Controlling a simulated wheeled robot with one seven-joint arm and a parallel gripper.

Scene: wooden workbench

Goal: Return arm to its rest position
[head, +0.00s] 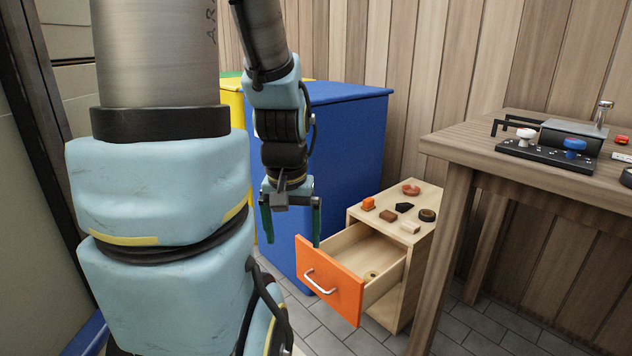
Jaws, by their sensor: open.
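My gripper (291,226) hangs from my arm left of centre in the head view. Its two green fingers point down and are spread apart, with nothing seen between them. The right fingertip shows close to the top left corner of an orange drawer front (329,281); I cannot tell whether they touch. My large arm links fill the left side of the picture.
The drawer of a small wooden cabinet (403,291) is pulled open, with a small round object (371,275) inside. Several small items lie on its top. A wooden workbench (455,147) stands right. A blue bin (349,128) stands behind my gripper.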

